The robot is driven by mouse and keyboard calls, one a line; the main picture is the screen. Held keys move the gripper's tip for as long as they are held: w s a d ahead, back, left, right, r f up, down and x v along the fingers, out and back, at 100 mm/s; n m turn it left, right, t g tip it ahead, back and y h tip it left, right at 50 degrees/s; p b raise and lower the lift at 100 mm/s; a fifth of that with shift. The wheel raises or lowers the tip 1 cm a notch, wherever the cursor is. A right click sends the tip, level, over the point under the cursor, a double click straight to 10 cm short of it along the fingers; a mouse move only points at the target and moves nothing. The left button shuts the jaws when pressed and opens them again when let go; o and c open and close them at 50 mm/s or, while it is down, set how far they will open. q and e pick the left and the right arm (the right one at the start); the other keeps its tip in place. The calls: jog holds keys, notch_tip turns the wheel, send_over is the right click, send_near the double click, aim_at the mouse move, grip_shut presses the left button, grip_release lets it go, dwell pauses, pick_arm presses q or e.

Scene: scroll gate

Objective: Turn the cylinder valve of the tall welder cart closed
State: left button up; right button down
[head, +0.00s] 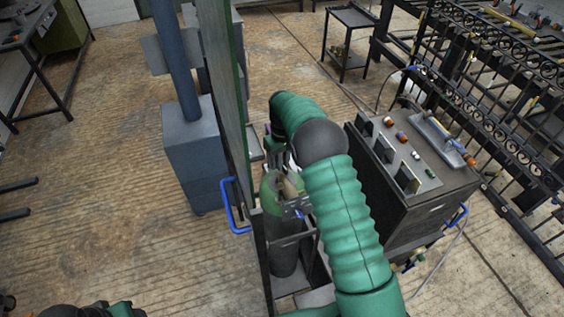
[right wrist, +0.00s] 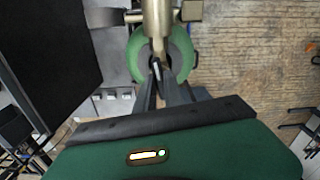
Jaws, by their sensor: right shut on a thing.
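The tall welder cart (head: 412,205) stands right of centre in the head view, with a dark gas cylinder (head: 284,252) upright at its left end. The cylinder has a green shoulder (head: 269,190), which shows as a green ring in the right wrist view (right wrist: 184,55). A brass cylinder valve (right wrist: 158,18) rises from its middle. My right gripper (right wrist: 157,70) has its dark fingers together at the valve, shut on part of it; the exact grip is hard to see. In the head view my right arm partly covers this spot. My left gripper is not visible.
A tall upright panel (head: 222,80) stands just left of the cylinder, with a blue handle (head: 234,207) low on it. A blue-grey cabinet with a post (head: 192,155) stands farther left. Black metal racks (head: 470,75) fill the right. Floor at left is mostly clear.

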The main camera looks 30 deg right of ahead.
jog(key=m, duration=0.6)
jog(key=shift+w+d+r+m, duration=0.1)
jog(key=shift+w+r+m, duration=0.05)
jog(key=shift+r+m, duration=0.15)
jog(key=m, duration=0.6)
jog(key=shift+p, duration=0.3)
jog(key=m, duration=0.3)
jog(key=shift+m, duration=0.4)
jog(key=shift+m+p, duration=0.3)
jog(key=shift+m, duration=1.5)
jog(key=c, duration=1.5)
grip_release()
jog(key=shift+o, duration=0.2)
jog(key=shift+f, duration=0.15)
